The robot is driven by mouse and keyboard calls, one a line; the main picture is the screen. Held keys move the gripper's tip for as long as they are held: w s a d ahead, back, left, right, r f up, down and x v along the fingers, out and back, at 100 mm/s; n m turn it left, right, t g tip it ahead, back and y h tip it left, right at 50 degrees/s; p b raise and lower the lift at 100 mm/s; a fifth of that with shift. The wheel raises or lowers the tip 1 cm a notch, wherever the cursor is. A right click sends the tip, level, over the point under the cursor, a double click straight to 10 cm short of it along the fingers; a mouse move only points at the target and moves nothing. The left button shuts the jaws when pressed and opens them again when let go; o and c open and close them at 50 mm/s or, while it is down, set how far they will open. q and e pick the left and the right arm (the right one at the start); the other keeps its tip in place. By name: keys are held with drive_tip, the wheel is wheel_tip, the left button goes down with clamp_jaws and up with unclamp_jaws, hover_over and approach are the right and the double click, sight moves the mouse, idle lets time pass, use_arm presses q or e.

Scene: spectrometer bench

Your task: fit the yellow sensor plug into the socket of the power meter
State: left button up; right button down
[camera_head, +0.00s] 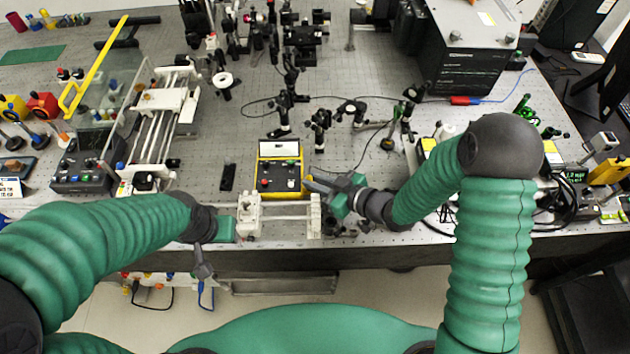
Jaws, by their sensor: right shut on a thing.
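The power meter appears to be the yellow-edged box (280,184) near the bench's front edge, with a dark panel, small coloured knobs and a pale raised part behind. My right gripper (312,186) is at its right side, close to its edge, and is shut. The yellow sensor plug is too small and too covered by the fingers to make out; a thin dark cable runs to the fingertips. I cannot tell whether the plug touches the socket. My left gripper (228,228) is at the bench's front edge, left of a white rail fixture; its fingers are unclear.
The white rail fixture (279,214) lies just in front of the yellow-edged box. Black optic posts (318,128) and a loose cable stand behind it. A white linear stage (158,115) is at the left, and a large dark box (465,55) at the back right.

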drive_tip(key=shift+s+f, duration=0.2)
drive_tip(key=shift+f, duration=0.15)
